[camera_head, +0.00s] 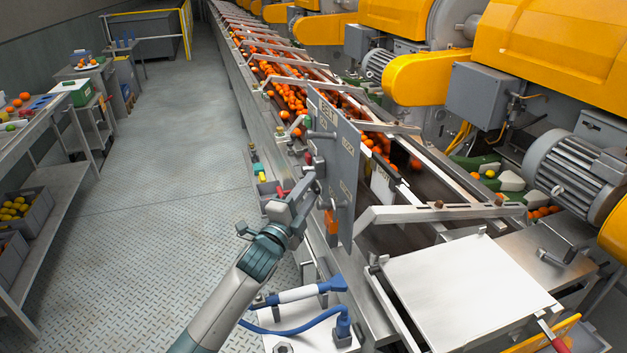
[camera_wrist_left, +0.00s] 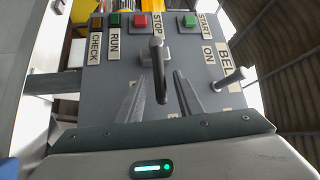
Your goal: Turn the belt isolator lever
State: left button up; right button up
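The grey control panel (camera_head: 343,170) stands upright beside the conveyor. In the left wrist view, a metal lever (camera_wrist_left: 158,68) on the panel (camera_wrist_left: 120,75) points down the picture. My left gripper (camera_wrist_left: 160,90) is open, with one finger on each side of this lever; I cannot tell whether either touches it. A second lever (camera_wrist_left: 229,79) sits to the right, beside a partly cut-off label beginning "BEL" and near "ON". In the head view, my left gripper (camera_head: 305,190) is at the panel's left side, and its fingertips are hard to make out. My right gripper is out of view.
Red (camera_wrist_left: 140,20) and green (camera_wrist_left: 190,21) buttons sit above the levers. The conveyor (camera_head: 285,90) carries oranges behind the panel. The walkway (camera_head: 160,180) on the left is clear.

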pick_arm(q)
jog(key=shift+x, duration=1.15)
grip_shut()
jog(key=shift+w+r+p, duration=0.1)
jog(key=shift+p, duration=0.2)
